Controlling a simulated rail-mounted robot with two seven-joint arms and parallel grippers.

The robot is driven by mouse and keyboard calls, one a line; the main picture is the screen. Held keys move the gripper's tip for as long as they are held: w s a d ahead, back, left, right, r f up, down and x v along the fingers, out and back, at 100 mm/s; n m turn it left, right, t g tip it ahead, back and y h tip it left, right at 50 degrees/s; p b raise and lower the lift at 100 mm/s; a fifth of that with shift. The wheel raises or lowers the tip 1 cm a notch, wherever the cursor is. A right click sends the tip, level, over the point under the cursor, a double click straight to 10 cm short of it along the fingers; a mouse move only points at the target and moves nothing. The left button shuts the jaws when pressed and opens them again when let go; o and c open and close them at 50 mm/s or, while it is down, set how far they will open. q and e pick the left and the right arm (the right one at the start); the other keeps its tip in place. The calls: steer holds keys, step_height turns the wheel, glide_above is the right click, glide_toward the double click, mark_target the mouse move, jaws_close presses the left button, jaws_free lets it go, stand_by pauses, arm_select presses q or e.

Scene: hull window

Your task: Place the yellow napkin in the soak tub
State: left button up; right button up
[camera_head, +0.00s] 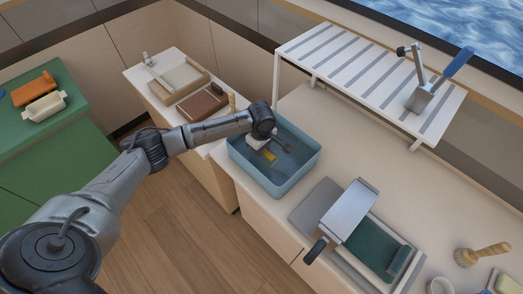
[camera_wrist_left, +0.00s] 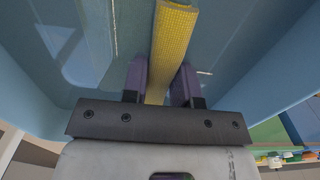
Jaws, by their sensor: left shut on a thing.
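The soak tub (camera_head: 242,160) is a blue-grey rectangular basin on the counter, in the middle of the head view. My left gripper (camera_head: 268,148) reaches down into it from the left. Whether the napkin touches the tub floor I cannot tell.
A white slatted rack (camera_head: 340,60) stands behind the tub and holds a metal tool with a blue handle (camera_head: 459,61). A metal pan-like thing (camera_head: 348,208) lies over a tray to the right. A brush (camera_head: 482,254) lies beyond. A brown box (camera_head: 202,102) stands left.

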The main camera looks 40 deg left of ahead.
arm_select(q)
steer(key=shift+f, duration=0.7)
steer(key=shift+f, duration=0.1)
steer(key=o, duration=0.9)
step_height(320, 180, up, 12)
steer(key=p, duration=0.1)
stand_by(0.3)
